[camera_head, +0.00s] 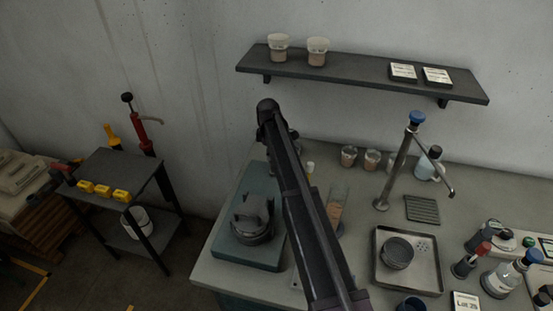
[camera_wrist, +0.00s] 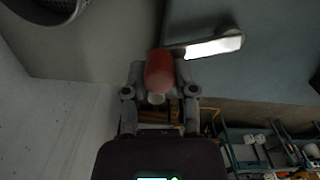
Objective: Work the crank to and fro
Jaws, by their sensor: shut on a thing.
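In the wrist view my gripper (camera_wrist: 160,82) has its two fingers closed around a reddish-orange crank knob (camera_wrist: 159,68). A grey crank arm (camera_wrist: 216,46) runs from the knob to the upper right, with a bright glare on its face. In the head view my arm reaches over the left part of the bench and hides the crank and most of my gripper. A teal base (camera_head: 226,247) with a dark grey rounded body (camera_head: 252,218) on it stands beside my arm at the left end of the bench.
A wall shelf (camera_head: 350,75) with cups hangs above the bench. A tap (camera_head: 397,165), a metal tray (camera_head: 432,280) and several bottles stand on the right. A dark cart (camera_head: 120,170) with yellow blocks is at the left, with floor between it and the bench.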

